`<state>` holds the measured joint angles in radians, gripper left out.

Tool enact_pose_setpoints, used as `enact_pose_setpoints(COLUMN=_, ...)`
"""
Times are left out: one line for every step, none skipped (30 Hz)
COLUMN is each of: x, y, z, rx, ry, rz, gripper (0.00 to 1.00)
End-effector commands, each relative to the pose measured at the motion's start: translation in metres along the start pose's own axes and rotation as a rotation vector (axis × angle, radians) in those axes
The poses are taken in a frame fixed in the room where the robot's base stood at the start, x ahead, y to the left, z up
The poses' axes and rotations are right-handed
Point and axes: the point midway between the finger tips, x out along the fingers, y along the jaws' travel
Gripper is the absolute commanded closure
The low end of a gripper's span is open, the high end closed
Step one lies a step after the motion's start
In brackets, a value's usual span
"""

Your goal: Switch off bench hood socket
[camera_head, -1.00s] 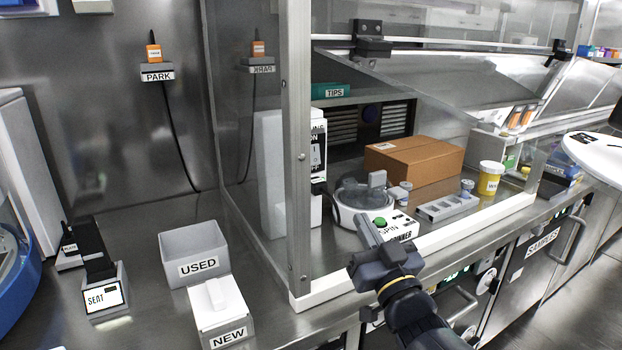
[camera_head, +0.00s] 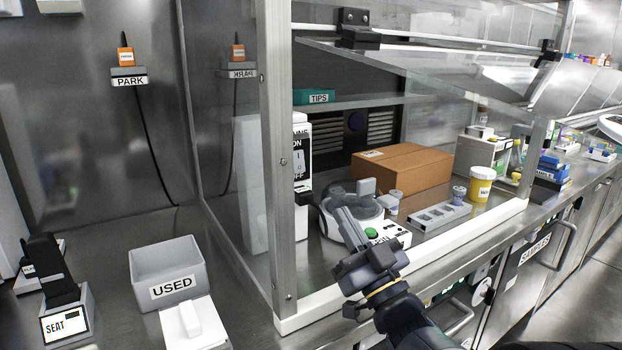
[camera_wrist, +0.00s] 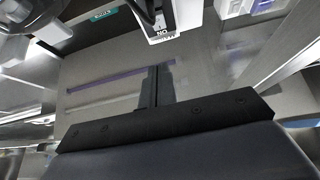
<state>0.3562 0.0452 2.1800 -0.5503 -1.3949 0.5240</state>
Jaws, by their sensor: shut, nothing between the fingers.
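The bench hood socket (camera_head: 301,128) is a narrow white panel just behind the hood's front post, marked ON above and OFF below a rocker switch (camera_head: 300,162). A black part sits below it. The post hides part of the panel, and I cannot tell the rocker's position. My gripper (camera_head: 345,217) is shut and empty, in front of the spinner and to the right of and below the socket in the head view. In the wrist view, the shut fingers (camera_wrist: 155,88) point towards the white panel (camera_wrist: 158,18), whose ON label shows upside down, with a gap between.
The hood's metal post (camera_head: 278,180) stands left of my gripper. The spinner (camera_head: 358,222), a cardboard box (camera_head: 402,168), a grey rack (camera_head: 440,215) and a yellow tub (camera_head: 481,185) stand inside the hood. The USED bin (camera_head: 170,270) is outside at left.

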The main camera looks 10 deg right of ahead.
Motion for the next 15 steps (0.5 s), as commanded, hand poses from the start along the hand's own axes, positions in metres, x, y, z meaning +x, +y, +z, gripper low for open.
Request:
enact_pose_setpoints(x=0.009, y=-0.001, z=-0.001, rx=0.001, ry=0.003, rz=-0.004, gripper=1.0)
enact_pose_setpoints(x=0.014, y=-0.002, z=-0.001, rx=0.002, ry=0.001, rz=-0.005, gripper=1.0)
enact_pose_setpoints(x=0.022, y=-0.001, z=-0.001, rx=0.002, ry=0.003, rz=-0.005, gripper=1.0)
enact_pose_setpoints(x=0.028, y=-0.001, z=0.0, rx=0.002, ry=0.002, rz=-0.004, gripper=1.0)
enact_pose_setpoints(x=0.035, y=-0.002, z=-0.001, rx=0.003, ry=0.003, rz=-0.005, gripper=1.0)
enact_pose_setpoints(x=0.044, y=-0.002, z=-0.001, rx=0.003, ry=0.003, rz=-0.005, gripper=1.0)
enact_pose_setpoints(x=0.051, y=-0.002, z=-0.001, rx=0.002, ry=0.004, rz=-0.006, gripper=1.0)
enact_pose_setpoints(x=0.058, y=-0.001, z=-0.002, rx=0.001, ry=0.006, rz=-0.005, gripper=1.0)
enact_pose_setpoints(x=0.067, y=-0.002, z=-0.001, rx=0.002, ry=0.005, rz=-0.006, gripper=1.0)
enact_pose_setpoints(x=0.073, y=-0.002, z=-0.001, rx=0.001, ry=0.004, rz=-0.005, gripper=1.0)
enact_pose_setpoints(x=0.079, y=-0.001, z=-0.001, rx=0.001, ry=0.004, rz=-0.005, gripper=1.0)
enact_pose_setpoints(x=0.087, y=-0.002, z=-0.001, rx=0.001, ry=0.004, rz=-0.005, gripper=1.0)
enact_pose_setpoints(x=0.092, y=-0.002, z=-0.001, rx=0.002, ry=0.003, rz=-0.004, gripper=1.0)
enact_pose_setpoints(x=0.094, y=-0.001, z=0.006, rx=0.003, ry=0.0, rz=-0.002, gripper=1.0)
enact_pose_setpoints(x=0.098, y=-0.001, z=0.011, rx=0.004, ry=-0.001, rz=-0.002, gripper=1.0)
